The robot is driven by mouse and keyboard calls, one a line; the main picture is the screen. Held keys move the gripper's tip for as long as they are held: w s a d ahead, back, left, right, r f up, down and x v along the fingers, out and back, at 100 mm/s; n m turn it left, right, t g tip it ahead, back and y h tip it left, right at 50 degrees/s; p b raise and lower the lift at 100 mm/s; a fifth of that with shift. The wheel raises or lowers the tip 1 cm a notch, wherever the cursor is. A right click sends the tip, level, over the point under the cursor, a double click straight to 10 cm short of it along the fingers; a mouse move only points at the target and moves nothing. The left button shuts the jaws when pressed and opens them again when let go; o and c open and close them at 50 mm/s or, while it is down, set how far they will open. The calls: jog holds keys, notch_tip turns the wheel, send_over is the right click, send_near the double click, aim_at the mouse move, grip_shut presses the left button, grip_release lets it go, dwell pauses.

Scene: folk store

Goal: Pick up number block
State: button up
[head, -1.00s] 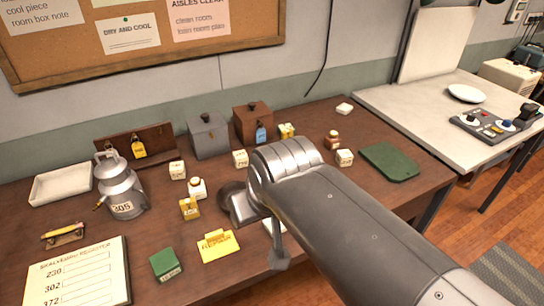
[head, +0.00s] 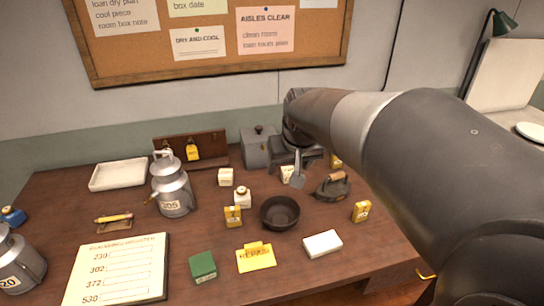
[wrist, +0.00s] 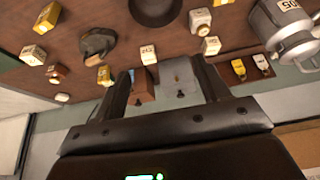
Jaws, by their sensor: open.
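Several small cream number blocks stand on the brown table. One number block (head: 287,174) is close by my gripper and partly hidden in the head view; in the wrist view a number block (wrist: 148,54) with digits lies just beyond the fingertips, between them in the picture. Another cream block (head: 226,176) stands to the left of it. My gripper (head: 298,172) is open and empty, pointing down over the back of the table near the grey box; its two fingers also show in the wrist view (wrist: 162,70). I cannot read the digits clearly.
A grey box (head: 258,150) is behind. A milk can (head: 172,190) stands left.

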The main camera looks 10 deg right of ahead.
jog(key=w+d+f, duration=0.2)
jog(key=w+f, duration=0.1)
jog(key=w, duration=0.3)
jog(key=w+d+f, duration=0.2)
jog(key=w, duration=0.3)
send_near(289, 170)
jog(key=shift+m, duration=0.3)
jog(key=x, duration=0.5)
jog(key=shift+w+a, duration=0.2)
jog(key=shift+w, duration=0.15)
jog(key=shift+g, duration=0.3)
jog(key=shift+s+x, duration=0.2)
jog(key=shift+x, duration=2.55)
jog(key=shift+d, duration=0.15)
jog(key=c, duration=1.1)
